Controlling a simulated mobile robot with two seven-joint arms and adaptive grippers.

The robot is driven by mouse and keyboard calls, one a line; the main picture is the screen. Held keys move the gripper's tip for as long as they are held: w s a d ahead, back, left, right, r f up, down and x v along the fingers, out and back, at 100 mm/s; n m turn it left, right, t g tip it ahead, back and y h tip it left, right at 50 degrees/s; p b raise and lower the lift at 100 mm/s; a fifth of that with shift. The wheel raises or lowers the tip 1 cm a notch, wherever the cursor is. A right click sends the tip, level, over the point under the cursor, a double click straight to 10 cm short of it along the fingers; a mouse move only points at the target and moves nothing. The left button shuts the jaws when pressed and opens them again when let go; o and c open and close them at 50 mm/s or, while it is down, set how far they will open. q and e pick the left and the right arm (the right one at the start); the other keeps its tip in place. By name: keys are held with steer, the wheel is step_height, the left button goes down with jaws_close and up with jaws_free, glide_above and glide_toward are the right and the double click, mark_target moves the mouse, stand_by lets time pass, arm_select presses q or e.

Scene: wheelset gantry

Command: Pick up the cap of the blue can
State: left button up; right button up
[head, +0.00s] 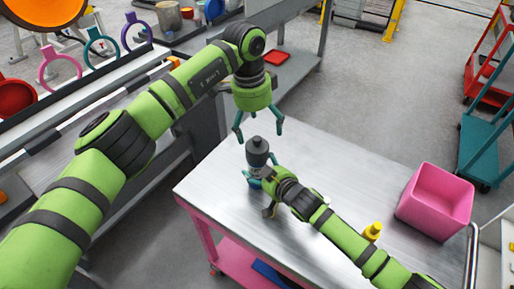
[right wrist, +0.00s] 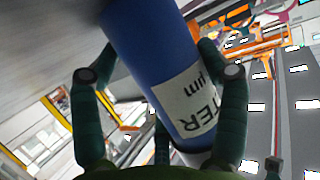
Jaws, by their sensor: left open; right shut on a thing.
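The blue can stands upright on the metal table top, and a little of its blue side (head: 254,184) shows low down in the head view. Its dark grey cap (head: 258,151) is on top. My right gripper (head: 257,178) is shut around the can's body. In the right wrist view the blue can (right wrist: 150,50), with a white label, lies between the fingers. My left gripper (head: 259,130) is open above the cap, its fingers pointing down and spread to either side. It looks empty.
The table (head: 330,165) has a pink frame. A pink bin (head: 435,202) stands at its right, and a yellow bottle (head: 373,231) stands near my right forearm. A red tray (head: 276,58) lies on the bench behind. The table top between the can and bin is mostly clear.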

mark_target(257, 138)
arm_select(q)
steer(key=shift+d+f, duration=0.1)
steer(key=shift+f, duration=3.4)
steer(key=c, duration=1.1)
